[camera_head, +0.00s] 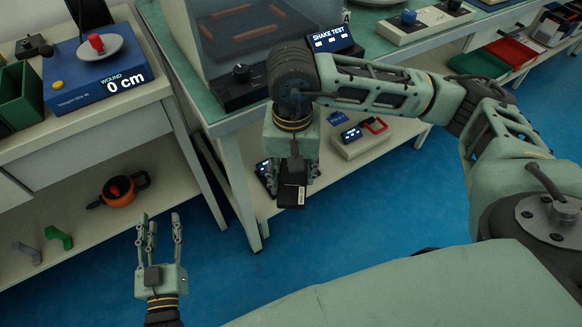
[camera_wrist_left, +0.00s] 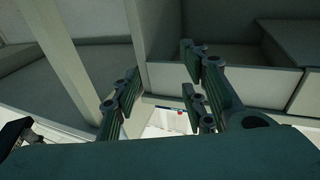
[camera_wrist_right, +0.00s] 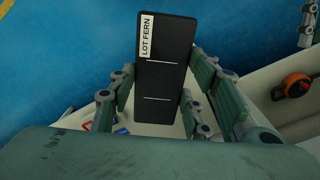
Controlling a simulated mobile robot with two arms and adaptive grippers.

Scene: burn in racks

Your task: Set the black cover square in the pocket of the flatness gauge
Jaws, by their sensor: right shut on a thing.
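My right gripper (camera_head: 291,168) is shut on the black cover (camera_head: 291,196) in front of the shake test bench. In the right wrist view the cover (camera_wrist_right: 165,70) is a long flat black plate with a white "LOT FERN" label and two thin white lines. It stands up between the right fingers (camera_wrist_right: 165,105). My left gripper (camera_head: 160,232) is open and empty, low over the blue floor; its spread fingers also show in the left wrist view (camera_wrist_left: 155,95). I cannot tell which device, if any in view, is the flatness gauge.
The shake test machine (camera_head: 240,85) stands on the bench behind my right gripper. Blue floor (camera_head: 360,220) is clear.

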